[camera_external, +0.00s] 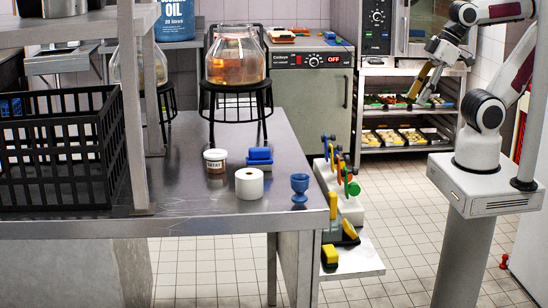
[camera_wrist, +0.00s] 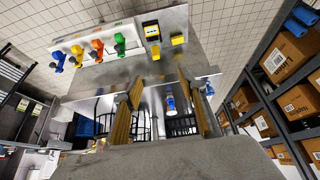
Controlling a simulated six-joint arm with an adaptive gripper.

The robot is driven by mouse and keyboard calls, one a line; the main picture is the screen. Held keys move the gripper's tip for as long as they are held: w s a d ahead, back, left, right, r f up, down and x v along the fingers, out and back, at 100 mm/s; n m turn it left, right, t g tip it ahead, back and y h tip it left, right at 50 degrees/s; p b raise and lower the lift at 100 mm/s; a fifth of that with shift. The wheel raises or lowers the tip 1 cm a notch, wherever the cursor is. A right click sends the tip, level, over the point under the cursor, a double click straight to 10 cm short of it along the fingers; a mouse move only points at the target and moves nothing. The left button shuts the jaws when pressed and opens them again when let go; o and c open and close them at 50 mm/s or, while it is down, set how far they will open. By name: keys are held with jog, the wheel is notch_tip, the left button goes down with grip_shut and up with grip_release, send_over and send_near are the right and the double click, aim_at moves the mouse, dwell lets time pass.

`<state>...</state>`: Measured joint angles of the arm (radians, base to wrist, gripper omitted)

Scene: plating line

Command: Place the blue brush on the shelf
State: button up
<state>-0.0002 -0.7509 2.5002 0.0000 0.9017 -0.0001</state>
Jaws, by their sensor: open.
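A blue-handled tool (camera_external: 325,144), seemingly the blue brush, is at the far end of a row of coloured tools on a white rack (camera_external: 348,206) beside the steel table. In the wrist view a blue one (camera_wrist: 58,60) is at the left end of the row. My gripper (camera_external: 418,90) is at the upper right, well away from the rack. In the wrist view its fingers (camera_wrist: 160,82) are apart with nothing held between them. A metal shelf unit (camera_external: 398,148) with trays stands behind my arm; I cannot tell which shelf is meant.
The steel table (camera_external: 215,205) holds a blue egg cup (camera_external: 300,187), a white roll (camera_external: 249,184), a small tub (camera_external: 215,161), blue blocks (camera_external: 259,160) and a black crate (camera_external: 62,150). Yellow-and-black items (camera_external: 331,256) sit low on the rack. The tiled floor (camera_external: 405,230) between rack and my base is clear.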

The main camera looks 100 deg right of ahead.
jog(key=shift+w, duration=0.1)
jog(key=shift+c, duration=0.4)
jog(key=w+f+t, duration=0.3)
jog(key=w+t, duration=0.1)
jog(key=w, duration=2)
jog(key=w+f+t, duration=0.3)
jog(key=w+f, duration=0.2)
jog(key=w, duration=0.3)
jog(key=t, duration=0.2)
send_near(260, 159)
jog(key=shift+w+d+r, duration=0.6)
jog(key=shift+d+r, duration=0.3)
jog(key=shift+w+f+t, duration=0.15)
jog(key=shift+f+t, duration=0.25)
jog(key=shift+f, duration=0.35)
jog(key=shift+w+f+t, duration=0.2)
jog(key=shift+f+t, duration=0.2)
jog(key=shift+f, duration=0.3)
jog(key=shift+w, duration=0.1)
